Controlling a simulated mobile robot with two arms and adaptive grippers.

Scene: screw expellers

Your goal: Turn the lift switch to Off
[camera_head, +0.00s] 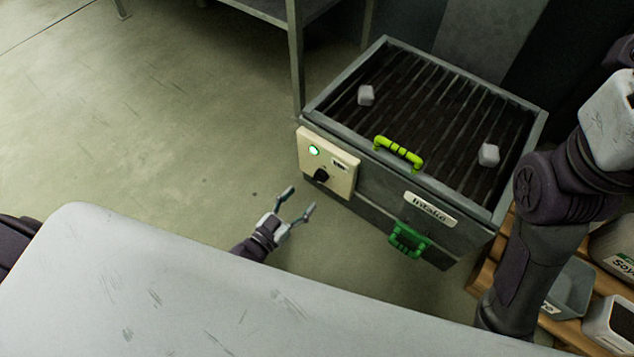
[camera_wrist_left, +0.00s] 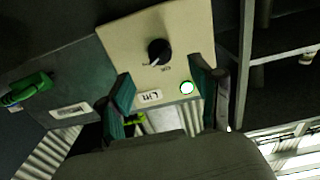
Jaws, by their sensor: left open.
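The lift switch is a black rotary knob (camera_head: 321,175) on a cream panel (camera_head: 341,176) at the left end of the metal intake box. A lit green lamp (camera_head: 314,150) and a small label (camera_head: 339,163) sit on the same panel. In the left wrist view the knob (camera_wrist_left: 158,52) shows with small markings beside it, the Lift label (camera_wrist_left: 149,97) and the green lamp (camera_wrist_left: 187,88). My left gripper (camera_head: 299,203) is open and empty, in front of the panel, below and left of the knob, apart from it. Its fingers (camera_wrist_left: 167,98) also show in the wrist view. My right gripper is not visible.
The intake box (camera_head: 430,213) has a slatted top with two pale blocks (camera_head: 366,95), a yellow-green handle (camera_head: 398,153) and a green handle (camera_head: 409,239). A metal rack (camera_head: 296,50) stands behind. Containers (camera_head: 610,322) sit on a pallet at right. The floor left is clear.

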